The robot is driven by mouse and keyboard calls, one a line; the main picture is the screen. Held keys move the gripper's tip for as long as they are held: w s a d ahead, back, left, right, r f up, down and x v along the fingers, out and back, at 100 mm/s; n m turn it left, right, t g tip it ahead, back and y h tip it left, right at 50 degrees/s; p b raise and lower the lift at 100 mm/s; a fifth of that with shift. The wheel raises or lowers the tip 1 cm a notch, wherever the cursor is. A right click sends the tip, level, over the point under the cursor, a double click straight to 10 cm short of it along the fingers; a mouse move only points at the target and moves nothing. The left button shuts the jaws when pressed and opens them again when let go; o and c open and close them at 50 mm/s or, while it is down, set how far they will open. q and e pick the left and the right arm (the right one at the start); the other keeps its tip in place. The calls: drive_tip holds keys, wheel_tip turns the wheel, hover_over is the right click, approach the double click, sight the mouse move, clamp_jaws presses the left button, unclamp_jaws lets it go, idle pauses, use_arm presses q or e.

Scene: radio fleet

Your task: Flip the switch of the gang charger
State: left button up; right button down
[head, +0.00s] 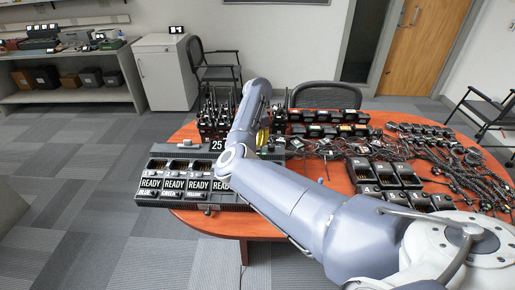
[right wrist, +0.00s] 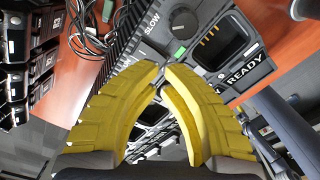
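The gang charger (head: 150,191) is a long dark unit on the left edge of the round table, with a row of bays labelled "READY" and a "25" sign. The tips are just below the switch; contact cannot be told. My left gripper is not in view.
Several radios (head: 325,130), smaller chargers (head: 400,172) and tangled cables (head: 445,155) crowd the orange table (head: 205,220). A black chair (head: 328,95) stands behind it. The table's front edge, below the charger, is bare. Open carpet lies to the left.

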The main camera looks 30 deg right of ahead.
drive_tip(key=shift+f, duration=1.95)
idle(1.1)
drive_tip(key=shift+r, duration=3.55)
